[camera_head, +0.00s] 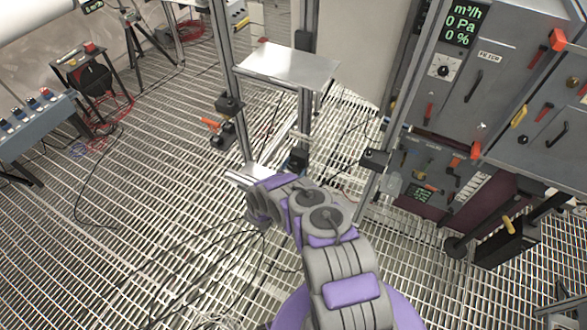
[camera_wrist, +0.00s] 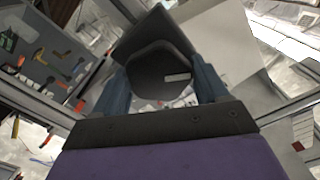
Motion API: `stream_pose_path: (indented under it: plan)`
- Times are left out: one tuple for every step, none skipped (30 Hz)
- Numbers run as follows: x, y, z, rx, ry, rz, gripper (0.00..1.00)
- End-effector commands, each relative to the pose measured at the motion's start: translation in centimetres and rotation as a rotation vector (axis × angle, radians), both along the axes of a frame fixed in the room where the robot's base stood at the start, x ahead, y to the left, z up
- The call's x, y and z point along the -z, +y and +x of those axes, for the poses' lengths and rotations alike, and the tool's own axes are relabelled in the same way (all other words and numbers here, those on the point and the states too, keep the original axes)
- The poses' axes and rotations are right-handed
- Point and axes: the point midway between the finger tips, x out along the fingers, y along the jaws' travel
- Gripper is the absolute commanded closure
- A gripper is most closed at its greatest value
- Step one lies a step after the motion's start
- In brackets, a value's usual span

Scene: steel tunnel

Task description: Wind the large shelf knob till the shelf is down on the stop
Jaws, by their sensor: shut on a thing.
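The large knob (camera_wrist: 158,72) is a dark, broad, many-sided piece with a small pale label in the wrist view. My gripper (camera_wrist: 161,82) is shut on it, with one blue-grey finger on each side. In the head view my arm reaches to the foot of the frame, and its own links hide the gripper and knob. A shiny flat plate, which looks like the shelf (camera_head: 288,64), sits level high between the upright posts. I cannot tell which part is the stop; a black block (camera_head: 298,160) sits lower on the frame.
An orange-handled clamp (camera_head: 211,123) sticks out from the left post. A grey control panel (camera_head: 480,80) with levers and a lit display stands at the right. Loose black cables (camera_head: 215,265) lie on the grated floor left of my arm. A blue switch box (camera_head: 40,120) stands far left.

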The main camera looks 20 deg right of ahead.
Motion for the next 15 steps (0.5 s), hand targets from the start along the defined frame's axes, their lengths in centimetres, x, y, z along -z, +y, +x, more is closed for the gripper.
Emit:
stream_pose_path:
  plan:
    - [0.01, 0.14, 0.02, -0.002, 0.015, -0.010, 0.57]
    - [0.00, 0.17, 0.04, -0.003, 0.025, -0.019, 0.57]
    - [-0.01, 0.14, 0.04, -0.002, 0.040, -0.030, 0.57]
    - [-0.01, 0.13, 0.04, -0.002, 0.054, -0.041, 0.57]
    - [-0.01, 0.13, 0.05, -0.002, 0.069, -0.052, 0.57]
    - [-0.03, 0.15, 0.07, -0.002, 0.091, -0.069, 0.57]
    - [-0.02, 0.16, 0.08, -0.002, 0.109, -0.083, 0.57]
    - [-0.02, 0.21, 0.10, -0.003, 0.127, -0.097, 0.57]
    - [-0.03, 0.26, 0.13, -0.003, 0.153, -0.117, 0.57]
    - [-0.03, 0.20, 0.13, -0.002, 0.175, -0.135, 0.57]
    - [-0.02, 0.20, 0.15, -0.003, 0.196, -0.152, 0.57]
    - [-0.01, 0.27, 0.18, -0.003, 0.225, -0.175, 0.57]
    - [-0.01, 0.28, 0.20, -0.003, 0.247, -0.192, 0.57]
    - [0.00, 0.32, 0.23, -0.004, 0.270, -0.210, 0.57]
    - [0.01, 0.26, 0.22, -0.002, 0.300, -0.234, 0.57]
